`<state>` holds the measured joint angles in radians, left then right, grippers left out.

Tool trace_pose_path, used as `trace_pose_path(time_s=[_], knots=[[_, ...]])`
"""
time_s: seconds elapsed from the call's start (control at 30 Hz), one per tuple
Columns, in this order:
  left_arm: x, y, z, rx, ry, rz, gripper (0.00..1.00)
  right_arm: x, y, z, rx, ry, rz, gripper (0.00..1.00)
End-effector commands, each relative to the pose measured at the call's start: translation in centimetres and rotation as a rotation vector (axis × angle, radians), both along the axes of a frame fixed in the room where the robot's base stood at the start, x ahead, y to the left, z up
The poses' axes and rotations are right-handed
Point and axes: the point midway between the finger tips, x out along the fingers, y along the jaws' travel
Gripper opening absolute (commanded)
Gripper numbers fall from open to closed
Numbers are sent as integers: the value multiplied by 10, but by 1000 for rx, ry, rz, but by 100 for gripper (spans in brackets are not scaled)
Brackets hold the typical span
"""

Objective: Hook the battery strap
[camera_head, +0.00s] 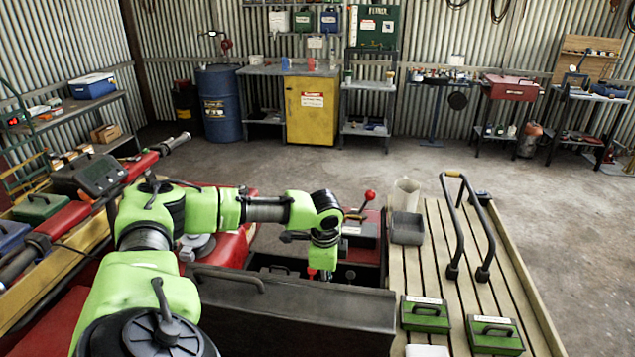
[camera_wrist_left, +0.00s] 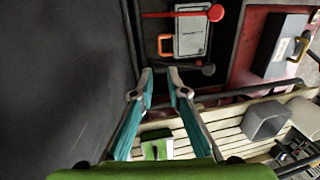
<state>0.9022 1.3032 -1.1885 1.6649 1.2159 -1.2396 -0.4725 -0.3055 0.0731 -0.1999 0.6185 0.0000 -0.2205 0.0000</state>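In the left wrist view, a pale grey battery (camera_wrist_left: 191,35) with a label and an orange handle (camera_wrist_left: 164,45) sits in a dark bay. I cannot tell which is the battery strap. My left gripper (camera_wrist_left: 161,73) is open, with a gap between its teal fingers and nothing clearly held. In the head view, my left wrist reaches down behind a dark panel. My right gripper is out of view.
The upright dark panel (camera_head: 295,310) stands in front of the bay. A dark box (camera_head: 362,236) and a red-knobbed lever (camera_head: 370,195) are beside it. A slatted rack (camera_head: 465,250) at right carries a grey bin (camera_head: 407,228), a black rail (camera_head: 453,235) and green cases (camera_head: 425,315).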

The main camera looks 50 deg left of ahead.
Motion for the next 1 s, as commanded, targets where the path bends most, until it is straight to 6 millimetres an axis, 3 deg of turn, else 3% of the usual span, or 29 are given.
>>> trace_pose_path(time_s=[0.27, 0.7, 1.0], knots=[[3, 3, -24, 0, 3, 0, 14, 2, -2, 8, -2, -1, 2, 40], [14, 13, -112, 2, 3, 1, 14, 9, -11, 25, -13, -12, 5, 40], [18, 16, -135, 1, 1, 1, 14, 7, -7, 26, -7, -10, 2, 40]])
